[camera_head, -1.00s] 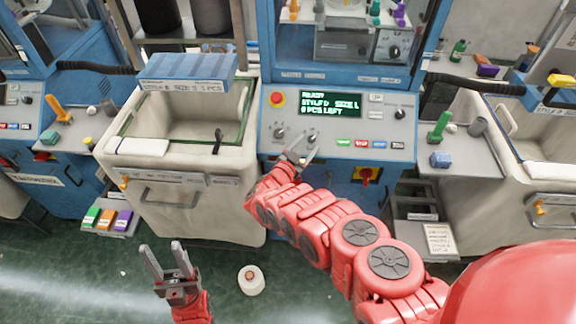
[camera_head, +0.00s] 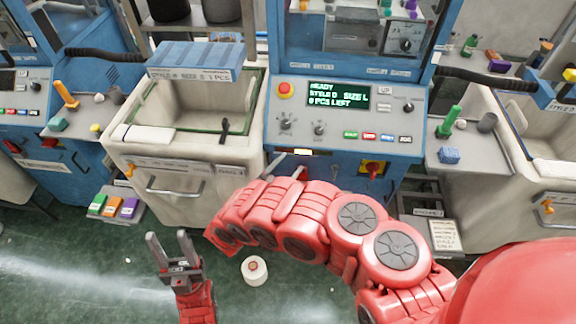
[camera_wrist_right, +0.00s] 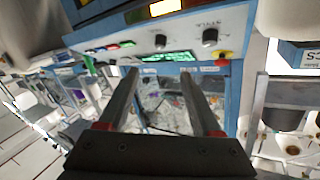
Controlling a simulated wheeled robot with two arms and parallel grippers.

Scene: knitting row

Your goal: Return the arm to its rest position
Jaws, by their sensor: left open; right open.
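My right arm (camera_head: 300,215) reaches in from the lower right across the front of the blue machine. My right gripper (camera_head: 287,167) is mostly hidden behind its own arm; only its finger tips show, below the control panel and clear of the knobs. In the right wrist view, the right gripper (camera_wrist_right: 162,85) has its two fingers wide apart with nothing between them. My left gripper (camera_head: 167,240) is open and empty, fingers pointing up, above the floor at the lower left.
The control panel (camera_head: 345,113) has a display reading ready, style D, size L, 0 pcs left. A cream bin (camera_head: 185,175) stands left of the machine. A cone of yarn (camera_head: 254,270) is on the green floor. Another bin (camera_head: 505,215) stands at right.

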